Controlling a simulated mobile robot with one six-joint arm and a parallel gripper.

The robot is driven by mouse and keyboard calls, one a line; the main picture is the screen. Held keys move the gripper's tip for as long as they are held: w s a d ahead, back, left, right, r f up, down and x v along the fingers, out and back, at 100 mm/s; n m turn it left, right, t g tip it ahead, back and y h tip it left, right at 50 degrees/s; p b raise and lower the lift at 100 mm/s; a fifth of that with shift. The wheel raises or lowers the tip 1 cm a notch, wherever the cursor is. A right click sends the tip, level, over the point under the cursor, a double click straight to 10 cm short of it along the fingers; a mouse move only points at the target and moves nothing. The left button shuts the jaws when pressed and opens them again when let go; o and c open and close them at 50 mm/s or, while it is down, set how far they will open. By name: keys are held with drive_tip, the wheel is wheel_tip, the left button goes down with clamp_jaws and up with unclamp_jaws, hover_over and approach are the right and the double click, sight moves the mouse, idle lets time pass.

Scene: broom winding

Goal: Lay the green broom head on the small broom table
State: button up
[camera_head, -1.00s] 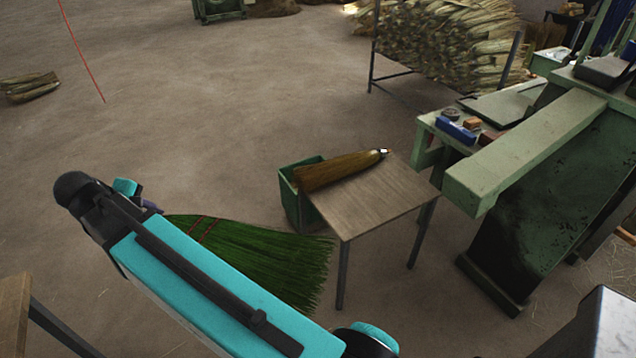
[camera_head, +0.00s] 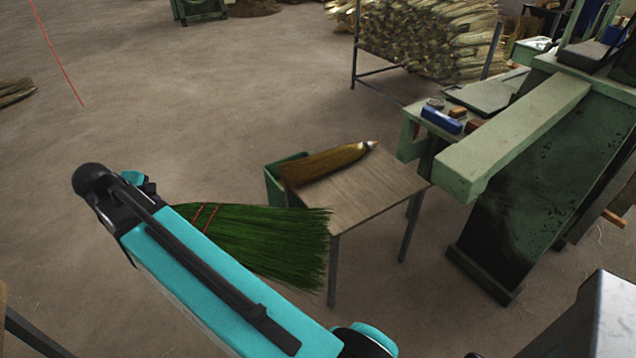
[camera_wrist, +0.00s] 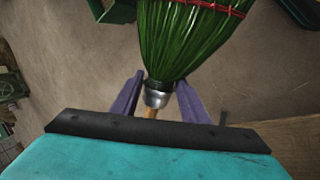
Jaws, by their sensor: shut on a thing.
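The green broom head (camera_head: 262,238) has red bindings and fans out to the right of my arm in the head view. In the wrist view the broom head (camera_wrist: 188,38) has its metal-collared neck between the two purple fingers of my gripper (camera_wrist: 157,100), which is shut on it. My arm hides the gripper in the head view. The small broom table (camera_head: 368,192) is wooden-topped with thin legs, to the right of the broom head. The bristle tips overlap its near left edge in the picture; I cannot tell whether they touch. A brown broom head (camera_head: 325,165) lies along the table's back left edge.
A green bin (camera_head: 276,178) stands at the table's left side. A large green machine (camera_head: 520,180) with a bench (camera_head: 425,122) stands to the right. The front right of the tabletop is bare. A rack of straw bundles (camera_head: 425,40) is behind.

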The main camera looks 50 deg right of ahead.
drive_tip(key=s+d+f+n+t+y+b, duration=0.15)
drive_tip(key=d+f+b, duration=0.35)
drive_tip(key=d, duration=0.6)
drive_tip(key=d+f+n+b, duration=0.2)
drive_tip(key=d+f+b, duration=0.2)
drive_tip(key=d, duration=0.6)
drive_tip(key=d+f+n+b, duration=0.2)
drive_tip(key=d+f+b, duration=0.3)
drive_tip(key=d, duration=0.6)
drive_tip(key=s+d+f+n+b, duration=0.1)
drive_tip(key=s+d+f+b, duration=0.1)
drive_tip(key=s+d, duration=0.3)
drive_tip(key=s+d+f+n+y+b, duration=0.1)
drive_tip(key=s+d+b, duration=0.4)
drive_tip(key=d, duration=0.7)
drive_tip(key=s+d+f+n+t+b, duration=0.1)
drive_tip(key=s+d+f+b, duration=0.2)
drive_tip(key=d, duration=0.6)
drive_tip(key=shift+s+f+b, duration=0.4)
drive_tip(key=shift+s+b, duration=0.2)
drive_tip(key=shift+s, duration=0.45)
drive_tip(key=shift+d+n+y, duration=0.1)
drive_tip(key=shift+n+y, duration=0.15)
drive_tip(key=shift+f+b, duration=0.3)
drive_tip(key=shift+f, duration=2.85)
